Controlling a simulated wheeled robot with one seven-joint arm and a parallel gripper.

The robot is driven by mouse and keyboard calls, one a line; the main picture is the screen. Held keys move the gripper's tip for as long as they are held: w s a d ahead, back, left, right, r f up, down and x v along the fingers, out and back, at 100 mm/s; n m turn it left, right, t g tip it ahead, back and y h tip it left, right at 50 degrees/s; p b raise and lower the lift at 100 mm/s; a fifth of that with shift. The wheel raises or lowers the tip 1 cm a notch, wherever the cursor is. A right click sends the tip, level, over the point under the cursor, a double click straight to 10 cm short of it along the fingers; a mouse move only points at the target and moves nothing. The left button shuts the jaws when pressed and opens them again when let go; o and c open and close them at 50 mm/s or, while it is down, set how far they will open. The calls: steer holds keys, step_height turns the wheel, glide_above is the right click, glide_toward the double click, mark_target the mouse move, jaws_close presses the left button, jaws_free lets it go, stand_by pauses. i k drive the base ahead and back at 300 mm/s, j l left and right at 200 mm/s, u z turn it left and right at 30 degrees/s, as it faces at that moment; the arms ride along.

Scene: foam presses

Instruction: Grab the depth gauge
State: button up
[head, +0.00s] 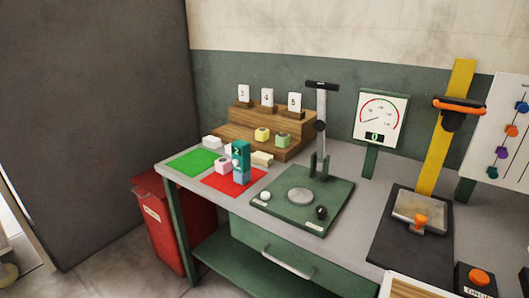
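What looks like the depth gauge (321,105) stands upright at the back of a dark green base plate (283,218) on the bench, in the head view. It has a black crossbar on top, a pale grey stem and a black round knob partway down. Its lower end is between two green prongs (319,166); whether it rests loose or is fixed there I cannot tell. My gripper is not in view.
The grey bench (365,222) also holds a wooden step stand (272,128) with numbered cards, coloured blocks on green and red mats, a dial display (380,118) and a yellow-post press (436,160). A red bin (160,225) stands left; a drawer (275,250) is below.

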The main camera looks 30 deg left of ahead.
mark_target(240, 148)
steer(key=u, duration=1.65)
steer(key=i+j+u, duration=0.1)
steer(key=i+j, duration=0.45)
